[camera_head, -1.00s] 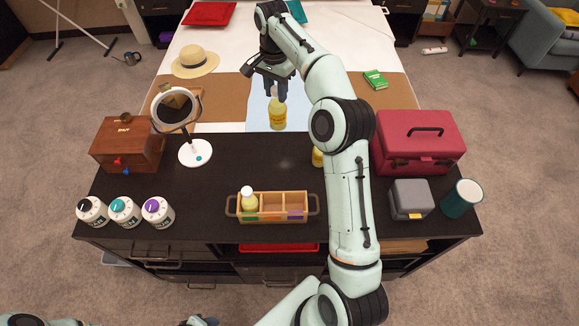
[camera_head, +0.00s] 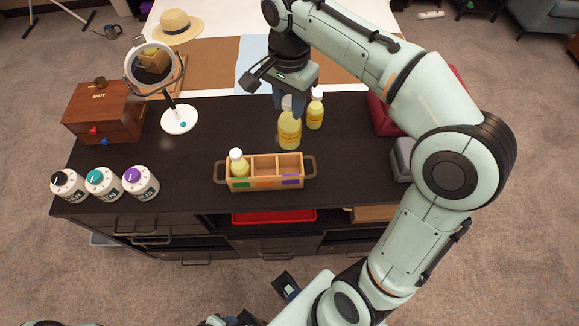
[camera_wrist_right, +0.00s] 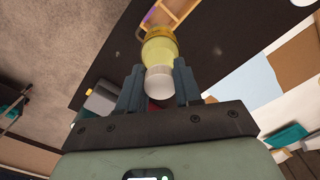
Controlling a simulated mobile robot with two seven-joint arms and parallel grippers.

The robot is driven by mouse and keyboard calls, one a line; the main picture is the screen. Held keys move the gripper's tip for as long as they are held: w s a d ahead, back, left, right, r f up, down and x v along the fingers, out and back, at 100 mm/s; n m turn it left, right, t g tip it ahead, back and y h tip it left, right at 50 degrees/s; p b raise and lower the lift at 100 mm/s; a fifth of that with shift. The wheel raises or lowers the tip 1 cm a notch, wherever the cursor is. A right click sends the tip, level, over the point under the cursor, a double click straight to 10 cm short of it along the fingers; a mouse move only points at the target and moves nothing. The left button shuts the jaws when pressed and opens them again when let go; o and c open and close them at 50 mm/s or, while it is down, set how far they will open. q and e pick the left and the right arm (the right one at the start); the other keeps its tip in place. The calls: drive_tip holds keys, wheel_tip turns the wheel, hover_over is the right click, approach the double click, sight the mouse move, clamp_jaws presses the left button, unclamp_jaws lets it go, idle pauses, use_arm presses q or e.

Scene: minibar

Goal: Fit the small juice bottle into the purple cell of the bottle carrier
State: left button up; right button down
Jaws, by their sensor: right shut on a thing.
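My right gripper (camera_head: 289,108) is shut around the pale cap end of a yellow juice bottle (camera_head: 290,132). The bottle hangs roughly upright over the dark counter, behind the bottle carrier. In the right wrist view, the bottle (camera_wrist_right: 160,48) sits between the fingers (camera_wrist_right: 159,88). The wooden bottle carrier (camera_head: 265,184) has three cells. Its left, green-marked cell holds a yellow bottle (camera_head: 239,164). The orange-marked middle cell and the purple-marked right cell (camera_head: 290,181) look empty. Only unclear bits of my left arm show at the bottom edge; its jaws cannot be made out.
Another yellow bottle (camera_head: 315,112) stands just right of the held one. A round mirror (camera_head: 180,120), a wooden box (camera_head: 103,112) and several canisters (camera_head: 141,184) stand left. A grey box (camera_head: 402,160) and red case (camera_head: 383,117) are right, partly behind my arm. Counter around the carrier is clear.

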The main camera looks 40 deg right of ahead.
sight(290, 141)
wheel_tip(290, 141, down, 14)
drive_tip(key=b, duration=0.2)
drive_tip(key=shift+b, duration=0.3)
use_arm(q)
drive_tip(key=shift+s+f+b, duration=0.15)
drive_tip(key=shift+s+f, duration=0.2)
drive_tip(key=shift+f, duration=0.6)
drive_tip(key=shift+s+f+b, duration=0.15)
drive_tip(key=shift+s+f, duration=0.15)
drive_tip(key=shift+f, duration=0.6)
use_arm(e)
drive_tip(key=shift+f, duration=2.4)
drive_tip(key=shift+f, duration=0.15)
use_arm(q)
drive_tip(key=shift+f, duration=0.15)
use_arm(e)
drive_tip(key=c, duration=0.8)
unclamp_jaws()
